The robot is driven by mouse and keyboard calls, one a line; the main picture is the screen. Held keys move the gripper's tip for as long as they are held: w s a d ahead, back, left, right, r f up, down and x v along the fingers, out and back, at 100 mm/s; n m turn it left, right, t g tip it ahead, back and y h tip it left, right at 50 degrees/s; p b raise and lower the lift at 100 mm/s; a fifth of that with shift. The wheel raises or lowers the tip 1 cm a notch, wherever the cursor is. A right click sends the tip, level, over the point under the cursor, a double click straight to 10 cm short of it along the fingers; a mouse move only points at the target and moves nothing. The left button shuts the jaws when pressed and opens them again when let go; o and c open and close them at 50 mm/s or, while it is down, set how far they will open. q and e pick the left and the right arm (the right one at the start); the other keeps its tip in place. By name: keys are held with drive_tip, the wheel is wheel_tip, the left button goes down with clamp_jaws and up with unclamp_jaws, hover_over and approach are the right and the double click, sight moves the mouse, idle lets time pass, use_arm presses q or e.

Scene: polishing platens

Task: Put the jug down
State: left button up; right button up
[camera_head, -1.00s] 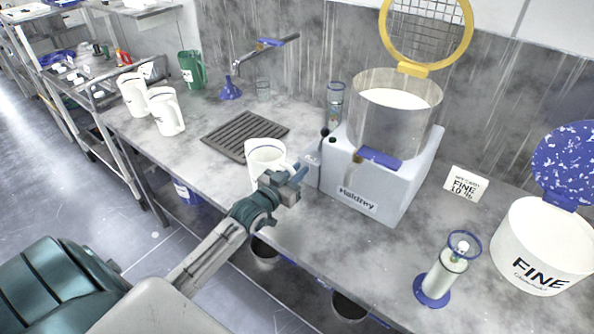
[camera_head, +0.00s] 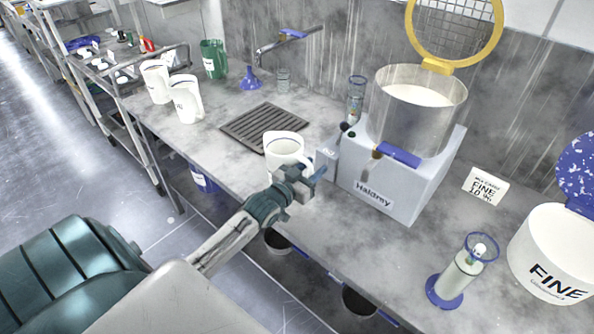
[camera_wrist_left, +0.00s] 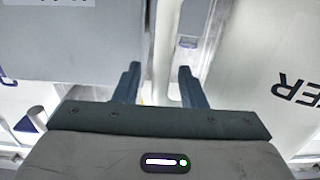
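A white jug (camera_head: 284,150) with a dark rim line stands upright at the counter's front, between the slatted grate and the grey machine. My left gripper (camera_head: 309,178) is at its near right side, at handle height. In the left wrist view my left gripper (camera_wrist_left: 160,85) has its two blue-grey fingers apart. A pale upright strip, seemingly the jug's handle, lies between them with gaps beside it. The jug's lettered wall (camera_wrist_left: 262,75) fills the right of that view. The jug's base is partly hidden by my gripper. My right gripper is not in view.
The grey Haldrey machine (camera_head: 385,195) stands close right of the jug. A dark slatted grate (camera_head: 250,128) lies behind left. Two white jugs (camera_head: 187,100) (camera_head: 156,82) and a green jug (camera_head: 213,60) stand farther left. A cylinder (camera_head: 462,275) and white FINE tub (camera_head: 552,255) are at right.

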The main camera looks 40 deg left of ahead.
use_arm(q)
drive_tip(key=s, duration=0.4)
drive_tip(key=shift+s+a+f, duration=0.3)
drive_tip(key=shift+s, duration=0.05)
drive_tip(key=s+b, duration=0.5)
drive_tip(key=shift+s+a+r, duration=0.15)
drive_tip(key=shift+a, duration=0.05)
idle(0.3)
